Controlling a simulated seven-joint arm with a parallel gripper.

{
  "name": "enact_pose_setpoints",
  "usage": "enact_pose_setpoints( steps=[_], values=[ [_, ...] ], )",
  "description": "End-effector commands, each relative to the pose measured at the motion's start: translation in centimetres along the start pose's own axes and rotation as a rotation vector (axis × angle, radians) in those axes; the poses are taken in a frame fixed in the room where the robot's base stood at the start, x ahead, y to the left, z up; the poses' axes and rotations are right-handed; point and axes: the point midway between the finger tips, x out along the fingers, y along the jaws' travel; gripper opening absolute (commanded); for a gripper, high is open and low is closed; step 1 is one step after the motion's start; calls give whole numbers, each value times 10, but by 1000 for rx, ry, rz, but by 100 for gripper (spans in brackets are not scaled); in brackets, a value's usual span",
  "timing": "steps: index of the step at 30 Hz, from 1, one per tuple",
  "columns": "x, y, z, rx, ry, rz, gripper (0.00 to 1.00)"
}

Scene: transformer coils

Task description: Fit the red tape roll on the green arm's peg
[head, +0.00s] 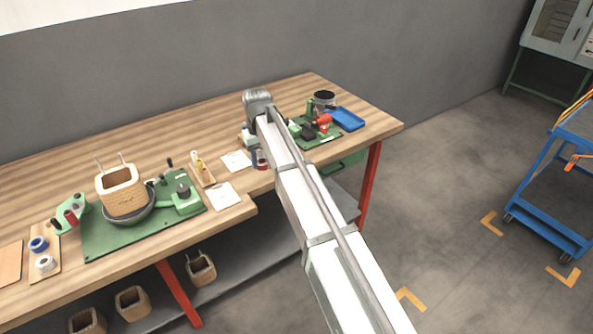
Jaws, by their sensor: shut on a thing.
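A green arm stand (72,212) is at the left of the bench, beside the coil winder. A dark red cylindrical piece (70,217) shows at this stand; I cannot tell whether it is a tape roll or a handle. The stand's peg is too small to make out. A blue tape roll (38,244) and a white tape roll (45,263) lie on a wooden board in front of the stand. My arm reaches over the right part of the bench, and its links hide my gripper and anything in it. I cannot make out the red tape roll for certain.
A square tan coil (120,190) stands on the winder over a green mat (100,246). A second green station with a red part (323,120) and a blue tray (345,118) are at the right. Coils lie on the lower shelf. The back of the bench (160,128) is clear.

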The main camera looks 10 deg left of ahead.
Motion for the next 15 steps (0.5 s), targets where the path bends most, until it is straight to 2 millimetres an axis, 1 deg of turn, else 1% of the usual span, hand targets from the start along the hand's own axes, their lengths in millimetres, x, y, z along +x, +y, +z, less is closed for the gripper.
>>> enact_pose_setpoints(
  steps=[1,2,3,5,9,11,12,14,15],
  values=[
    [-7,-19,-16,-27,2,0,16],
    [-11,-28,-22,-40,3,0,16],
    [-15,-42,-30,-59,3,0,16],
    [-22,-62,-40,-86,4,-1,16],
    [-38,-111,-63,-149,4,-1,16],
    [-45,-132,-71,-176,5,-2,16],
    [-50,-147,-76,-195,6,-2,16],
    [-57,-169,-84,-221,7,-2,16],
    [-62,-184,-89,-239,7,-3,16]
  ],
)
